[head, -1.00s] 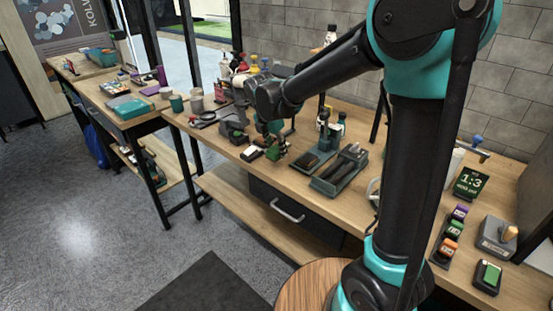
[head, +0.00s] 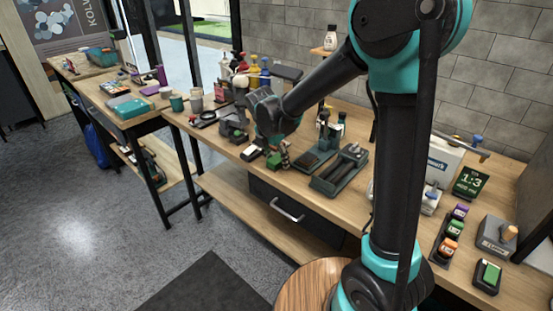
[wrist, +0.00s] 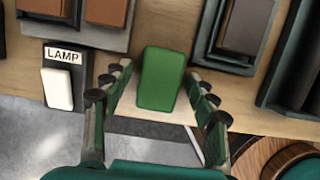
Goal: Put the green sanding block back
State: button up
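The green sanding block (wrist: 160,78) lies near the table's front edge, just right of the lamp switch, and it also shows in the head view (head: 273,160). My gripper (wrist: 160,82) is above it, with one finger on each side. Narrow gaps show between the fingers and the block, so the gripper looks open and not clamped on it. In the head view my gripper (head: 279,152) is partly hidden by my wrist. A grey holder (wrist: 88,36) with brown blocks (wrist: 106,12) is at the upper left of the wrist view; its full extent is cut off.
The black lamp switch (wrist: 70,100) is close to the left finger. Dark trays (head: 340,172) stand to the right, one with a brush-like block. Bottles (head: 254,72) and cups (head: 196,102) stand further back and left. The floor lies beyond the front edge.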

aim_at(270, 162)
jog(key=shift+r, duration=0.1)
jog(key=v, duration=1.2)
jog(key=shift+c, duration=0.3)
